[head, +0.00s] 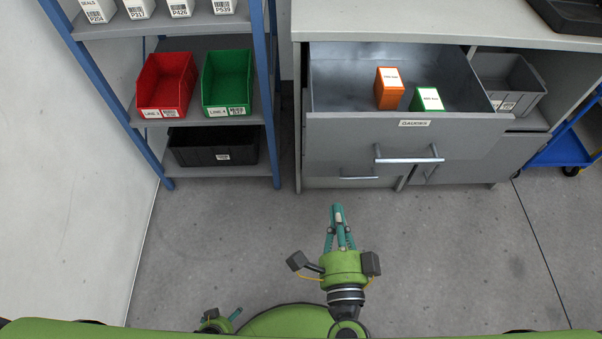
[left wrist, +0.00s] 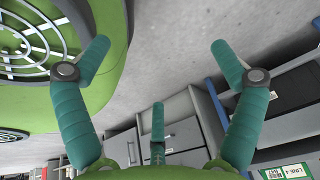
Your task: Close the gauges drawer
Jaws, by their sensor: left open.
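The gauges drawer (head: 345,133) is a grey drawer pulled out of the cabinet, with a "GAUGES" label and a bar handle (head: 409,159) on its front. Inside are an orange box (head: 389,90) and a green-and-white box (head: 427,99). My right gripper (head: 338,212) is in front of the drawer, left of and apart from the handle. Its fingers overlap in the head view, so their opening is unclear. My left gripper (left wrist: 160,65) is open and empty in the left wrist view; only a small part shows at the head view's lower edge.
A blue-framed shelf (head: 272,130) with red (head: 167,82) and green (head: 228,80) bins stands left of the cabinet. A grey bin (head: 507,80) sits in an open compartment right of the drawer. A blue cart (head: 560,150) is far right. The floor in front is clear.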

